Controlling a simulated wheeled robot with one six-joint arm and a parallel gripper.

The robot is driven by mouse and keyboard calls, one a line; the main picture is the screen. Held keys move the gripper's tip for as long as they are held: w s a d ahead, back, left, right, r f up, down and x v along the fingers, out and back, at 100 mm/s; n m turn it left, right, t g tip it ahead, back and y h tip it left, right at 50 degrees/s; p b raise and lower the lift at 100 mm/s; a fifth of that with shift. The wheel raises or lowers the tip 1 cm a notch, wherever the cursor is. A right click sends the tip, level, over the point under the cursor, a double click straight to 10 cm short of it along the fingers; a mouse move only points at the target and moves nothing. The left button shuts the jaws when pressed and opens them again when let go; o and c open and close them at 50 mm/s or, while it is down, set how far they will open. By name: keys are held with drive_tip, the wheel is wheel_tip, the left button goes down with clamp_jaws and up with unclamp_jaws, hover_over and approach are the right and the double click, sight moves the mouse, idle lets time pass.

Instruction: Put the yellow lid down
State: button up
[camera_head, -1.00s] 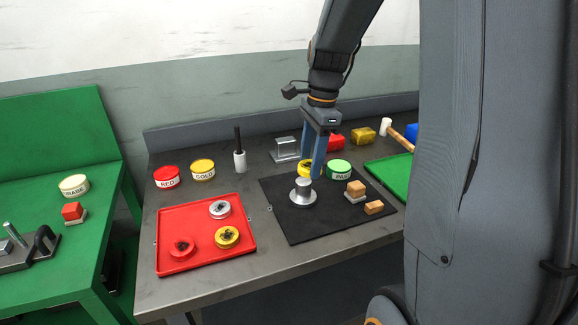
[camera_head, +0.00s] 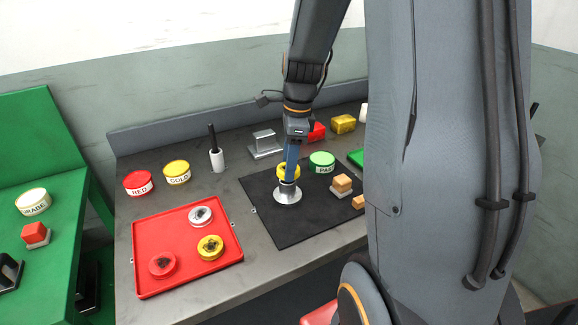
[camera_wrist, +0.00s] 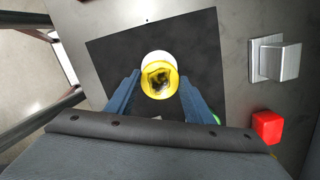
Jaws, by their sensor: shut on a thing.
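The yellow lid (camera_head: 289,172) is between the fingers of my gripper (camera_head: 290,172), over the black mat (camera_head: 300,222). In the wrist view the lid (camera_wrist: 159,80) has a yellow rim and a dark pattern in its middle, with one blue finger of my gripper (camera_wrist: 160,90) on either side. My gripper is shut on the lid. A round silver stand (camera_head: 288,194) is on the mat, right by the lid; I cannot tell whether they touch. A finger hides part of the lid in the head view.
A red tray (camera_head: 187,278) holds silver, yellow and red lids. A green tin (camera_head: 321,163) and wooden blocks (camera_head: 342,183) are right of the lid. Red (camera_head: 138,184) and gold (camera_head: 177,173) tins stand behind the tray. The mat's front is clear.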

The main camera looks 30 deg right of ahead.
drive_tip(key=shift+f, duration=0.85)
drive_tip(key=shift+f, duration=0.6)
drive_tip(key=o, duration=1)
drive_tip(key=shift+r, duration=0.1)
wheel_tip(320, 180, up, 12)
drive_tip(key=d+b, duration=0.1)
drive_tip(key=b, duration=0.1)
drive_tip(key=s+a+f+n, duration=0.3)
drive_tip(key=s+f+n, duration=0.1)
drive_tip(key=n, duration=0.3)
drive_tip(key=s+a+f+n, duration=0.3)
drive_tip(key=s+a+n, duration=0.1)
drive_tip(key=n, duration=0.4)
drive_tip(key=s+a+f+n+h, duration=0.1)
drive_tip(key=s+a+f+n, duration=0.3)
drive_tip(key=n, duration=0.3)
drive_tip(key=shift+a+f+n+t, duration=0.2)
drive_tip(key=shift+f+n+t, duration=0.1)
drive_tip(key=shift+f, duration=0.05)
